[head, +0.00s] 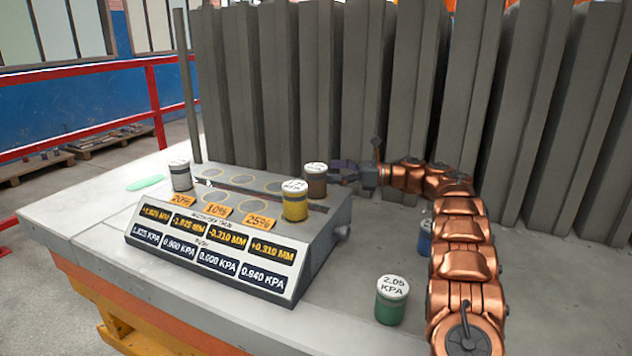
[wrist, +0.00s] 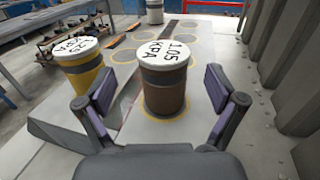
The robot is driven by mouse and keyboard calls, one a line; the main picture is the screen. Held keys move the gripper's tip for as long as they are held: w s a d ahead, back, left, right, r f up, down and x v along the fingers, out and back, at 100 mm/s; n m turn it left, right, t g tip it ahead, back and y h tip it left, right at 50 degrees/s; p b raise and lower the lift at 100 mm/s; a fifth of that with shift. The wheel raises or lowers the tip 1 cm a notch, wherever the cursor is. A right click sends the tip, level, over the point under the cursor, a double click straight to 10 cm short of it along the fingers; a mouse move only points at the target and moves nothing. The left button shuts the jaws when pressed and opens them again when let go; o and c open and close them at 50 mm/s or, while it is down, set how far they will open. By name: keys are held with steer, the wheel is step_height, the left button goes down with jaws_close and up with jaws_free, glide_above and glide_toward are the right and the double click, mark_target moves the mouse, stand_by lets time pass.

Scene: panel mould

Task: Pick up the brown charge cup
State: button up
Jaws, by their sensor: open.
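The brown charge cup (head: 316,181) has a white lid and stands upright on the back right part of the sloped console (head: 335,215). In the wrist view the brown cup (wrist: 166,92) stands inside a yellow ring, its lid marked 1.05 KPA. My gripper (head: 352,172) is just right of the cup in the head view. In the wrist view my gripper (wrist: 158,98) is open, with one purple-padded finger on each side of the cup and visible gaps between pads and cup.
A yellow cup (head: 295,201) stands close by, at the left in the wrist view (wrist: 82,70). A grey cup (head: 180,175) is at the console's far left. A green cup (head: 391,300) and a partly hidden blue cup (head: 425,238) stand on the table. Tall grey panels (head: 365,80) rise behind.

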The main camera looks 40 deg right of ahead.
mark_target(316, 167)
steer(key=p+x, duration=0.1)
steer(key=x, duration=0.4)
steer(key=shift+w+d+f, duration=0.1)
steer(key=shift+w+f, duration=0.05)
steer(key=shift+c, duration=0.4)
steer(key=c, duration=1.5)
